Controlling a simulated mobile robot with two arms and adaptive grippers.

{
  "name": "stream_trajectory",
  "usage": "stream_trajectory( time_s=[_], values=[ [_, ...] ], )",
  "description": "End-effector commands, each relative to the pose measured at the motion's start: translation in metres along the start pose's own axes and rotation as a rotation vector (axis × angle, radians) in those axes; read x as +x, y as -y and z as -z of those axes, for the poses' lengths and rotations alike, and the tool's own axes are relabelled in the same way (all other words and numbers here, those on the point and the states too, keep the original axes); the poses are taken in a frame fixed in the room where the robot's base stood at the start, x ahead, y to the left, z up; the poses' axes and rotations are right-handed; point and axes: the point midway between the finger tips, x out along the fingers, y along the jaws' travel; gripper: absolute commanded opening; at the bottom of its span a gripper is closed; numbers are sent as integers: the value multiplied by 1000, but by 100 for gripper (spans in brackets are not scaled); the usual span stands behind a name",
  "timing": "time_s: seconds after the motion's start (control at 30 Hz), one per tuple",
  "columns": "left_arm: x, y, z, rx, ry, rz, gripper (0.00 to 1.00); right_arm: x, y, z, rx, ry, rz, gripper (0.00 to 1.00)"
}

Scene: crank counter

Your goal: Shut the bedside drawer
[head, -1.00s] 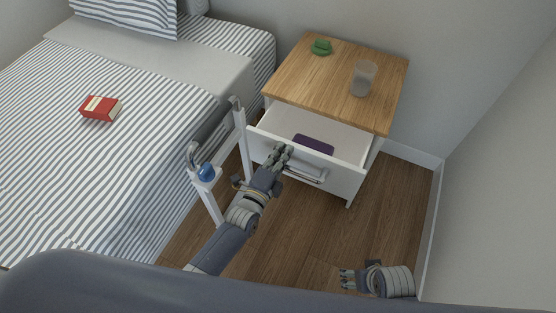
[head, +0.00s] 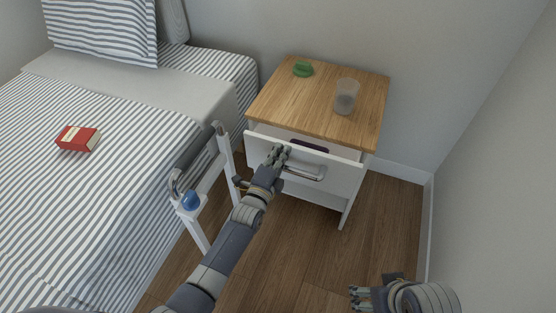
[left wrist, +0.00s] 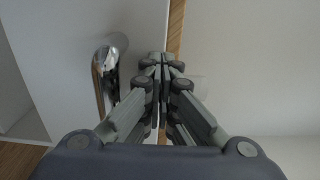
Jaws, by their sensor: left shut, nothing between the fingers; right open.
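The bedside drawer (head: 335,176) is partly open, with a narrow gap between its white front and the wooden top of the nightstand (head: 300,98). A dark purple item (head: 308,145) shows inside the drawer. The metal bar handle (head: 305,174) is on the drawer front and also shows in the left wrist view (left wrist: 104,78). My left gripper (head: 279,152) is shut and empty, at the drawer front near its top edge, left of the handle. Contact is likely but its tips hide the exact spot. My right gripper (head: 356,298) is open and empty, low at the right over the floor.
A green object (head: 303,69) and a clear cup (head: 346,96) stand on the nightstand. A white frame with a blue part (head: 191,201) stands between bed and nightstand, close to my left arm. A red book (head: 78,138) lies on the striped bed (head: 110,190). A wall is at right.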

Motion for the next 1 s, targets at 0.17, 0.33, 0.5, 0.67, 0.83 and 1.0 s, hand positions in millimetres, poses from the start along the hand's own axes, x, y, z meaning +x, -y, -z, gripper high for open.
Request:
stream_trajectory(
  time_s=[0.17, 0.33, 0.5, 0.67, 0.83, 1.0],
  values=[
    [11, -1, 0, 0, 0, 0, 0, -1, 0, -2, 0, -2, -1, 71],
    [18, 0, 0, 0, 0, 0, 0, 2, 0, -3, 0, -3, -1, 71],
    [21, 0, 0, 1, 0, 0, 0, 3, 0, -3, 0, -3, -1, 71],
    [21, 0, 0, 1, 0, -1, 0, 3, 0, -3, 0, -2, -1, 71],
    [21, 0, 0, 0, 0, -1, 0, 3, 0, -3, 0, -2, -1, 71],
    [21, 0, 0, 0, 0, -1, 0, 3, 0, -3, 0, -2, -1, 71]
  ],
)
